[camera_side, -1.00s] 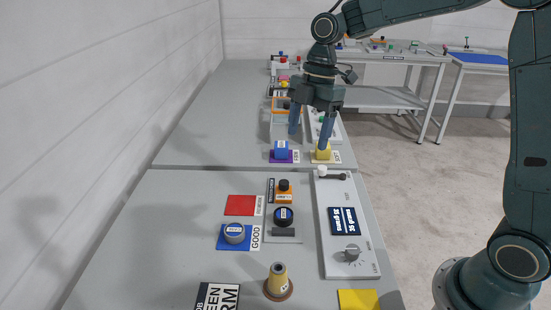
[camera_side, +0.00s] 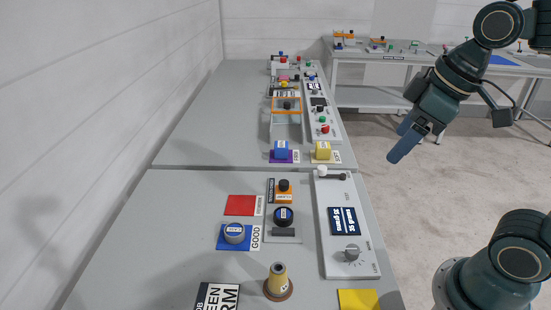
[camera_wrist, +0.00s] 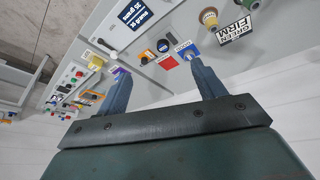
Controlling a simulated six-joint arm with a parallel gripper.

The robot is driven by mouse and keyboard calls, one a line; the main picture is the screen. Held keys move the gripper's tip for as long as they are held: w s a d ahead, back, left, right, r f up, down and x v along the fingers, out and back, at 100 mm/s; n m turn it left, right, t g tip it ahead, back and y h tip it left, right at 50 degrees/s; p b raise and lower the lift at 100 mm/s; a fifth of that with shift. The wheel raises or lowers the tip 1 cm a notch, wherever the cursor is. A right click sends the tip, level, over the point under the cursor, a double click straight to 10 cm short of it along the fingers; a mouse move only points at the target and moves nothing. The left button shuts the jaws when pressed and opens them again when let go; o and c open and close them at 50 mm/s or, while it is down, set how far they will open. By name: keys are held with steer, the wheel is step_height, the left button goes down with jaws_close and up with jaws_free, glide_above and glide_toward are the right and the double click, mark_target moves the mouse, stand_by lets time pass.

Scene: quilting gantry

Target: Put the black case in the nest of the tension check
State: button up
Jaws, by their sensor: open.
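The black case (camera_side: 283,216), a round black piece with a blue and white label, sits on a small grey station in the middle of the near bench. An orange block with a black knob (camera_side: 284,197) stands just behind it. A white panel (camera_side: 333,255) with a display and dial is to its right. I cannot tell which part is the tension check's nest. My gripper (camera_side: 405,145) is open, tilted, and off the bench to the right, apart from everything. Both fingers show empty in the wrist view (camera_wrist: 163,88), where the black case (camera_wrist: 162,45) appears beyond them.
A silver-blue round piece (camera_side: 234,232) sits on the blue GOOD pad, with a red pad (camera_side: 240,205) behind. A thread cone (camera_side: 278,282) stands in front. Blue (camera_side: 281,149) and yellow (camera_side: 323,150) blocks stand on the far bench. The near bench's left side is clear.

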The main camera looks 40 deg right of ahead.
steer(key=s+m, duration=0.1)
steer(key=s+d+f+m, duration=0.1)
steer(key=s, duration=0.1)
steer(key=s+m+t, duration=0.1)
steer(key=shift+s+d+f+m+h, duration=0.15)
steer(key=shift+s+f+m+h, duration=0.15)
steer(key=shift+s, duration=0.05)
steer(key=shift+c, duration=0.4)
